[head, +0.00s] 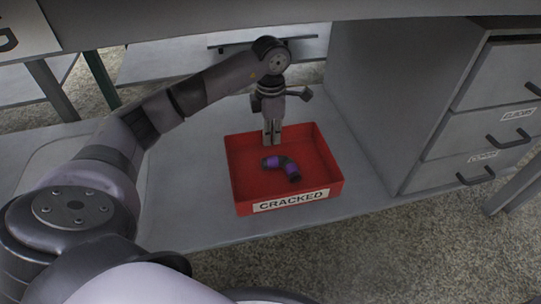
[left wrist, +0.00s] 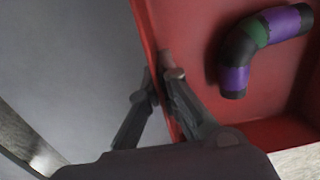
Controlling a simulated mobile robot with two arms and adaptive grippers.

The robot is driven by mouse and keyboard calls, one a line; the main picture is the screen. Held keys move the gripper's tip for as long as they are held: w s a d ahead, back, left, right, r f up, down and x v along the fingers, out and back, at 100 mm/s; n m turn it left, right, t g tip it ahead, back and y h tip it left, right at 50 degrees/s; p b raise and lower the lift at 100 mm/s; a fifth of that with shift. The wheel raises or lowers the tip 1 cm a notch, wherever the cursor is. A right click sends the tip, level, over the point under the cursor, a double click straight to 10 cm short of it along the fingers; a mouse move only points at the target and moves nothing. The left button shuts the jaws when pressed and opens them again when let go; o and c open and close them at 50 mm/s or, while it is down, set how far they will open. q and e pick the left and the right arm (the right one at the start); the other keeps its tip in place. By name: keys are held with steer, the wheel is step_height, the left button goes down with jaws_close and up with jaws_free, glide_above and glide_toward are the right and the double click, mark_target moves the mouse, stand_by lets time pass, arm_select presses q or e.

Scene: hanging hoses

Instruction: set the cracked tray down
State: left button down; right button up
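The red tray labelled CRACKED (head: 325,185) is level at the lower shelf in the head view; whether its base touches the shelf I cannot tell. A bent dark hose piece with purple bands (head: 284,168) lies inside; the left wrist view shows a green band on its bend too (left wrist: 236,55). My left gripper (head: 271,138) points down at the tray's back wall. In the left wrist view its fingers (left wrist: 160,85) are close together, one on each side of the red wall (left wrist: 150,25), shut on it. My right gripper is not in view.
The grey lower shelf (head: 185,175) has free room left of the tray. A grey drawer cabinet (head: 400,110) stands close on the right. A bench top (head: 270,12) overhangs from the back above my arm. Speckled floor lies in front.

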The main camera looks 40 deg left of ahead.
mark_target(271, 150)
arm_select(q)
step_height(271, 150, down, 6)
steer(key=b, duration=0.3)
steer(key=shift+r, duration=0.25)
steer(key=c, duration=2.3)
jaws_free()
steer(key=o, duration=0.5)
